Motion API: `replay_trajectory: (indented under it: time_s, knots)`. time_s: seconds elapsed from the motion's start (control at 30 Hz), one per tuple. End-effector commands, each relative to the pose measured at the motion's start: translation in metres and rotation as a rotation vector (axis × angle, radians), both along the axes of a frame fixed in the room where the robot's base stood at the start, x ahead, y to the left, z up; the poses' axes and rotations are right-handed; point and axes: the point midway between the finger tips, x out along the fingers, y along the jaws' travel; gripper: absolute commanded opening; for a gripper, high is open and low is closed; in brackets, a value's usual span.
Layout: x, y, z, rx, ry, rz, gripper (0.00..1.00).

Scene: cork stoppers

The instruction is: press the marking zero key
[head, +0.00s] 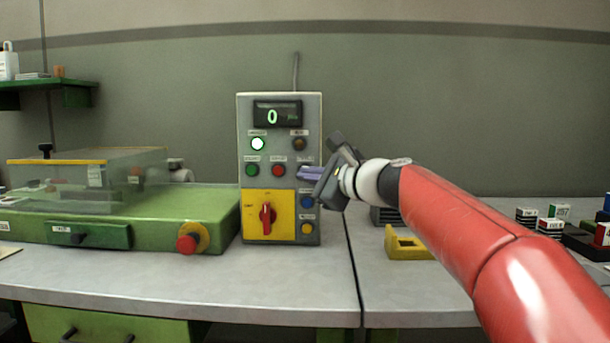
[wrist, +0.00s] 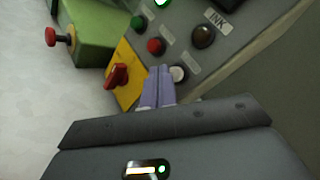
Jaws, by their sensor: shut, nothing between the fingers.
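The grey control box (head: 279,100) stands upright on the bench, with a green 0 on its display (head: 273,117). My gripper (head: 300,173) is shut and empty at the box's right side, its purple fingers pointing at the front. In the wrist view the shut fingertips (wrist: 160,70) are beside a whitish round key (wrist: 178,73), which ends the row after a green key (wrist: 137,21) and a red key (wrist: 156,46). In the head view my fingers hide that whitish key. I cannot tell whether they touch it. The key labels are too small to read, so the zero key is not certain.
A blue key (head: 306,201) and yellow key (head: 306,228) sit below my gripper, right of the red rotary switch (head: 267,216). A green machine (head: 190,205) with a red mushroom button (head: 187,243) stands left. A yellow tape dispenser (head: 405,247) is at right. The front bench is clear.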

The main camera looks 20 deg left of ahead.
Motion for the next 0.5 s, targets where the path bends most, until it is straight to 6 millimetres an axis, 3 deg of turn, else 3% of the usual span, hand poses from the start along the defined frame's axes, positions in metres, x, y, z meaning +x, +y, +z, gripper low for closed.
replay_trajectory:
  time_s: [0.37, 0.5]
  knots:
    - [-0.004, -0.001, 0.000, 0.000, -0.001, -0.001, 0.00]
    - [-0.013, -0.003, -0.002, 0.000, -0.001, -0.001, 0.00]
